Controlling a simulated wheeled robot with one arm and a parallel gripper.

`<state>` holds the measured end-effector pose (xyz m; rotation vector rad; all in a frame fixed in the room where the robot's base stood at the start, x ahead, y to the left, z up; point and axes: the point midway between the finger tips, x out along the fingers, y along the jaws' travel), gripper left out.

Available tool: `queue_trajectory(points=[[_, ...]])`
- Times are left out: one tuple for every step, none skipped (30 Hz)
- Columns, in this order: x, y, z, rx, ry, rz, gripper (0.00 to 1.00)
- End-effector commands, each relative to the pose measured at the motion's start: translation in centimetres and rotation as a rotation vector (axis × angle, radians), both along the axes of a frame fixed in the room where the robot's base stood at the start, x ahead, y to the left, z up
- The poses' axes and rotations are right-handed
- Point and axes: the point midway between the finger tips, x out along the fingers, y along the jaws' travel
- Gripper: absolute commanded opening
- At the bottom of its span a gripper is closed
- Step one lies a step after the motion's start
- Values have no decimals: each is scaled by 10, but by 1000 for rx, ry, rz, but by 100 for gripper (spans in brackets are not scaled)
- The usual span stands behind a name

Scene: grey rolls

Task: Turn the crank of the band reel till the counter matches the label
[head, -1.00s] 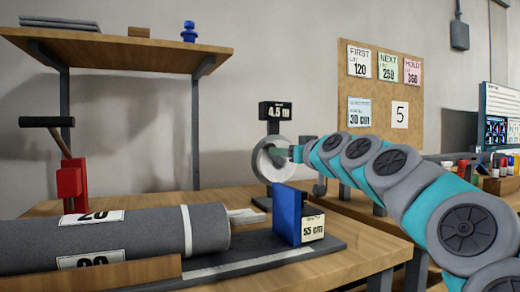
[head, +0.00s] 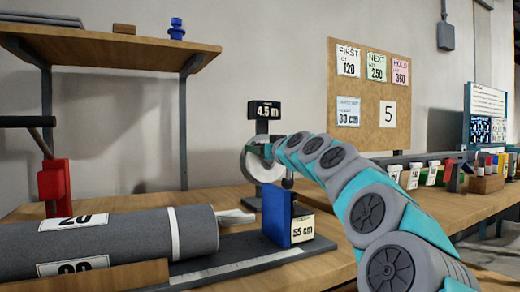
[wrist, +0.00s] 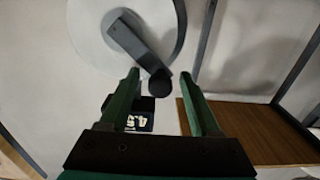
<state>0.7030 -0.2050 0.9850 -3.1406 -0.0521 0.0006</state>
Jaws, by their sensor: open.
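The band reel (head: 256,172) is a pale disc on a dark stand at the back of the bench. Its counter (head: 267,111) above reads 4.5 m. In the wrist view the reel's disc (wrist: 90,25) fills the top, with a dark crank arm (wrist: 135,38) ending in a black round handle (wrist: 159,84). My gripper (wrist: 160,74) is open, its green fingers on either side of the handle in this picture; I cannot tell how deep it sits between them. In the head view my arm reaches the reel from the right and partly covers it. The counter also shows upside down in the wrist view (wrist: 139,121).
A blue block (head: 277,216) with a 55 cm label (head: 303,229) stands on a ruled strip in front of the reel. A grey roll (head: 130,240) labelled 20 lies left. A red lever stand (head: 54,184) is farther left. Cards, including 30 cm, hang on the corkboard (head: 372,140).

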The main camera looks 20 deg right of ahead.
Motion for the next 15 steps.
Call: queue_trajectory(points=[[2, 0, 0, 0, 1, 0, 64], [2, 0, 0, 0, 1, 0, 64], [2, 0, 0, 0, 1, 1, 64], [2, 0, 0, 0, 0, 1, 64], [2, 0, 0, 0, 0, 1, 64], [2, 0, 0, -1, 0, 1, 64], [2, 0, 0, 0, 0, 1, 64], [2, 0, 0, 0, 0, 1, 64], [2, 0, 0, 0, 0, 1, 62], [2, 0, 0, 0, 0, 1, 58], [2, 0, 0, 0, 0, 1, 55], [2, 0, 0, 0, 0, 1, 50], [2, 0, 0, 0, 0, 0, 47], [2, 0, 0, 0, 0, 0, 44], [2, 0, 0, 0, 0, 1, 39]])
